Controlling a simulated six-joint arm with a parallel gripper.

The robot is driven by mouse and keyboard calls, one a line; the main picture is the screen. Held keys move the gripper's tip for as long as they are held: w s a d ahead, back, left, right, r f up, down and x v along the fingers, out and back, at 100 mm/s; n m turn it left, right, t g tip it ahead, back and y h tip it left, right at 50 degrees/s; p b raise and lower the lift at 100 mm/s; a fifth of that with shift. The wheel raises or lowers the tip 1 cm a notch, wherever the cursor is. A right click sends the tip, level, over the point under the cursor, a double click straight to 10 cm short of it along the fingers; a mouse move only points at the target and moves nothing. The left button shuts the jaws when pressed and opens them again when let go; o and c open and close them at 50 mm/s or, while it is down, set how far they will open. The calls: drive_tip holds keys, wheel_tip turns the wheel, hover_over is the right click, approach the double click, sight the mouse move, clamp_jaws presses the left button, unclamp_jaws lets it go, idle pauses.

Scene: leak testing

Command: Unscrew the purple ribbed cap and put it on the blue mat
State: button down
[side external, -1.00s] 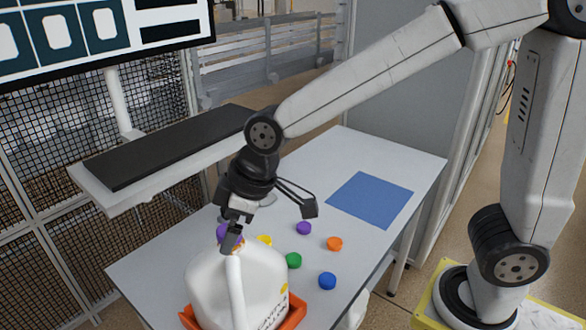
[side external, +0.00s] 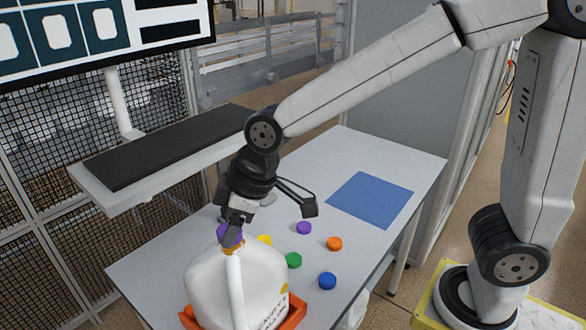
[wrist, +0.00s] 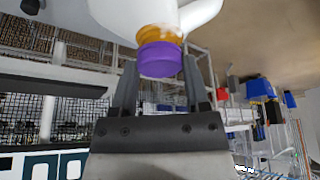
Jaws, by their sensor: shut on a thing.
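The purple cap (side external: 224,234) sits at the top of the white jug (side external: 250,290). In the wrist view the cap (wrist: 160,60) is between the two fingers, against the orange neck ring (wrist: 158,34); I cannot make out a gap there. My gripper (side external: 234,232) points down over the jug and is shut on the cap, whose near side is partly hidden by a finger. The blue mat (side external: 371,200) lies flat and empty at the table's far right.
Loose purple (side external: 304,228), orange (side external: 334,243), green (side external: 293,261), blue (side external: 327,281) and yellow (side external: 265,241) caps lie between the jug and the mat. An orange tray (side external: 297,311) holds the jug's base. A dark-topped shelf (side external: 165,150) runs behind the table.

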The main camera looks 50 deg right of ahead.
drive_tip(key=shift+n, duration=0.3)
drive_tip(key=shift+w+n+g+y, duration=0.15)
drive_tip(key=shift+n+g+y, duration=0.45)
drive_tip(key=shift+n, duration=1.1)
drive_tip(key=shift+r, duration=1)
drive_tip(key=shift+r, duration=1.95)
drive_tip(key=shift+m, duration=0.3)
drive_tip(key=shift+a+m+t+h, duration=0.1)
drive_tip(key=shift+m+t+h, duration=0.3)
drive_tip(key=shift+m, duration=0.8)
drive_tip(key=shift+m+t+h, duration=0.3)
drive_tip(key=shift+m+h, duration=0.2)
drive_tip(key=shift+m, duration=0.7)
drive_tip(key=shift+a+m+t+h, duration=0.15)
drive_tip(key=shift+m+h, duration=0.25)
drive_tip(key=shift+m, duration=0.75)
drive_tip(key=shift+d+m+t+h, duration=0.1)
drive_tip(key=shift+m+t+h, duration=0.25)
drive_tip(key=shift+m, duration=0.8)
